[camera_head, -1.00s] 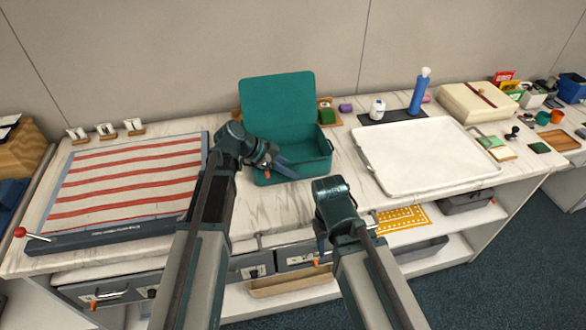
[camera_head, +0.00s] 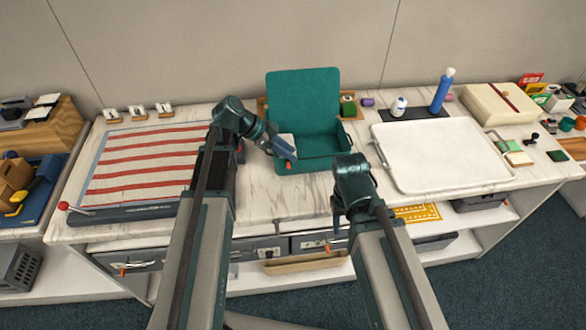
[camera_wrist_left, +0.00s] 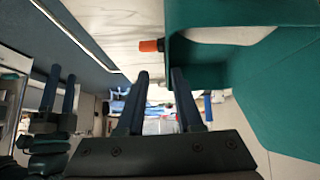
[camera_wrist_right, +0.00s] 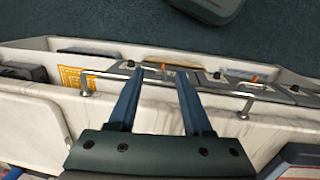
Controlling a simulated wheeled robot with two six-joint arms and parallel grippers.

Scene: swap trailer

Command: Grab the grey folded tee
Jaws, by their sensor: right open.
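I cannot make out a grey folded tee in any view. My left gripper (camera_head: 284,148) is at the left front of an open teal case (camera_head: 304,99). In the left wrist view its fingers (camera_wrist_left: 158,75) stand a little apart with nothing seen between them. The teal case (camera_wrist_left: 270,95) and its orange latch (camera_wrist_left: 151,45) are close beside them. My right gripper is open and empty in the right wrist view (camera_wrist_right: 158,75), pointing toward the counter's front edge and the drawers. In the head view its fingers are mostly hidden by its own arm.
A red-striped board (camera_head: 140,175) lies left on the marble counter. A white tray (camera_head: 440,155) lies right, with a blue bottle (camera_head: 440,93) behind it. A blue tray (camera_head: 48,190) with brown boxes is at far left. Bare counter shows before the case (camera_head: 275,195).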

